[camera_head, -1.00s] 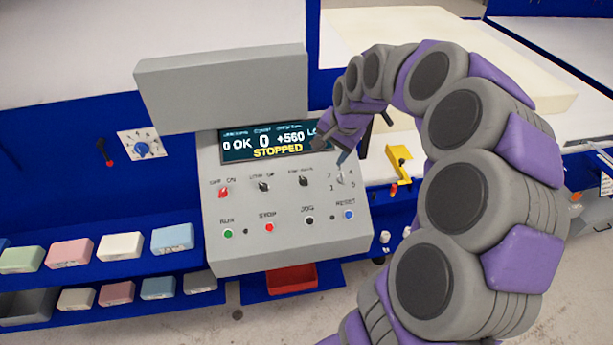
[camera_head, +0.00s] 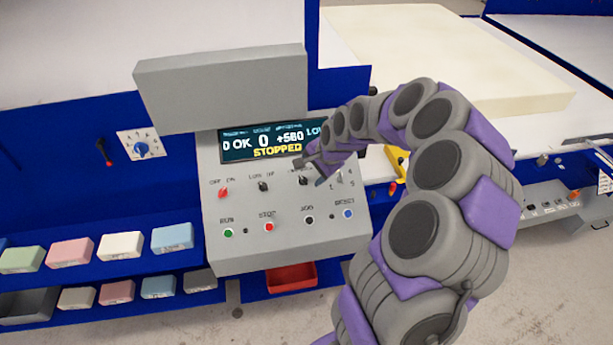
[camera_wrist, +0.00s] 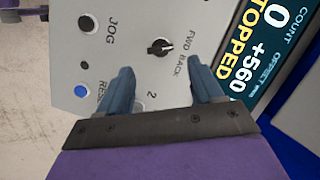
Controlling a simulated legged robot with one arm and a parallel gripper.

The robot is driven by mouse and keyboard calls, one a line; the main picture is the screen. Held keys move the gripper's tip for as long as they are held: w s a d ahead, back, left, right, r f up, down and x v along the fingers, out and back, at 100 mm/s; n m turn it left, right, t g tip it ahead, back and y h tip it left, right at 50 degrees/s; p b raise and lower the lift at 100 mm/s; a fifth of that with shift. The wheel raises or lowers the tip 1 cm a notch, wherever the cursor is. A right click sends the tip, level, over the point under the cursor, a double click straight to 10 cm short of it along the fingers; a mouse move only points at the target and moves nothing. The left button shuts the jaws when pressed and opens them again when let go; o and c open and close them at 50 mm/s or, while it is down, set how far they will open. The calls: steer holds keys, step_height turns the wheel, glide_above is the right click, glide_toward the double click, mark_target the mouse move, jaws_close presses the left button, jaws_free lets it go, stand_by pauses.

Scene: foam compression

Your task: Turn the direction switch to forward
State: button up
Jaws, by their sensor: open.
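The direction switch (camera_wrist: 160,47) is a small black knob labelled FWD and BACK on the grey control panel (camera_head: 285,240). In the wrist view it lies just beyond the fingertips, roughly centred in the gap between them. My gripper (camera_wrist: 161,82) is open and empty, with its two blue-grey fingers apart. In the head view my gripper (camera_head: 310,170) hangs over the upper right of the panel and partly covers the switch there. I see no contact between fingers and knob.
Other knobs, including a red one (camera_head: 223,193) and a black one (camera_head: 263,186), sit left of my gripper. Below are green (camera_head: 228,233), red (camera_head: 269,227), black (camera_head: 309,220) and blue (camera_head: 348,214) buttons. The display (camera_head: 262,142) above reads STOPPED.

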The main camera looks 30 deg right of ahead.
mark_target(304, 179)
steer(key=x, duration=0.4)
steer(key=shift+w+a+f, duration=0.2)
steer(key=shift+a+f, duration=0.05)
steer(key=shift+a, duration=0.1)
steer(key=shift+w+f, duration=0.2)
steer(key=shift+f, duration=0.2)
steer(key=shift+d, duration=0.1)
steer(key=shift+c, duration=0.4)
steer(key=c, duration=1)
steer(key=shift+n+g+b, duration=0.3)
steer(key=shift+n+b, duration=0.1)
steer(key=shift+n, duration=0.8)
steer(key=o, duration=1.1)
